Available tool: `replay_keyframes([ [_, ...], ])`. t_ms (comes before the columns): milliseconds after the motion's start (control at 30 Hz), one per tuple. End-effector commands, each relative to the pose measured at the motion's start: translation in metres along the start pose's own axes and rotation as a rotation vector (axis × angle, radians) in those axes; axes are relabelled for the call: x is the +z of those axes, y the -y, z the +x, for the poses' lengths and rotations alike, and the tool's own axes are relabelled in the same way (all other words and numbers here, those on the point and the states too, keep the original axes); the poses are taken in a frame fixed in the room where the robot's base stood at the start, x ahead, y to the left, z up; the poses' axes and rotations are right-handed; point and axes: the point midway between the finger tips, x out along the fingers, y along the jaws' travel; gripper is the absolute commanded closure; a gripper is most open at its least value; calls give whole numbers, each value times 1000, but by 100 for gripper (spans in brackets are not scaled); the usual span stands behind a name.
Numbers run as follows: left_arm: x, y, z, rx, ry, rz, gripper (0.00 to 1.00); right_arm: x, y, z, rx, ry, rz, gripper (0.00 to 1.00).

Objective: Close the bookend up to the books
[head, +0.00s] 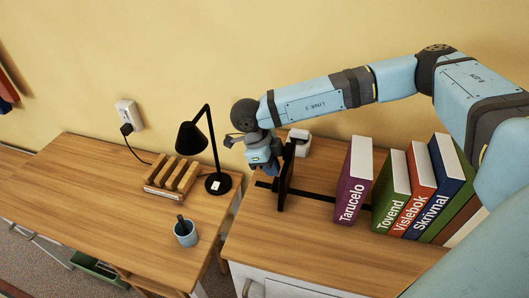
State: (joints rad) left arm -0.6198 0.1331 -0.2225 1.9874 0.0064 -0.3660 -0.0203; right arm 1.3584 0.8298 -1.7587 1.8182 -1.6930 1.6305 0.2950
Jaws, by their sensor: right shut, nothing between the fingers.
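The black bookend plate (287,178) stands upright on a dark rail (318,196) along the right-hand wooden top. Bare rail separates it from the purple book Tarucelo (355,182). Right of a smaller gap stand the green book Tovend (391,195), orange Vislebok (416,190) and blue Skrivnal (438,188), leaning, with more books beyond. My right gripper (270,168) is shut and empty on the left side of the bookend plate, close to it. I cannot tell whether they touch. My left gripper is not in view.
A small white object (299,143) stands behind the bookend. On the desk (90,185) to the left are a black lamp (193,138), a slatted wooden holder (172,176) and a blue-grey cup (186,234). The front of the right-hand top (290,255) is clear.

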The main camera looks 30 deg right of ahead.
Motion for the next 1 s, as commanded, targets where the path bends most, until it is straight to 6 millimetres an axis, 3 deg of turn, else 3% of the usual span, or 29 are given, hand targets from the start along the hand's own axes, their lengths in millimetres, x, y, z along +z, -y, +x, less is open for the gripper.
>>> replay_keyframes([
  [1000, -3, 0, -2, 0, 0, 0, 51, -34, 0, 13, 1, -1, 1, 100],
])
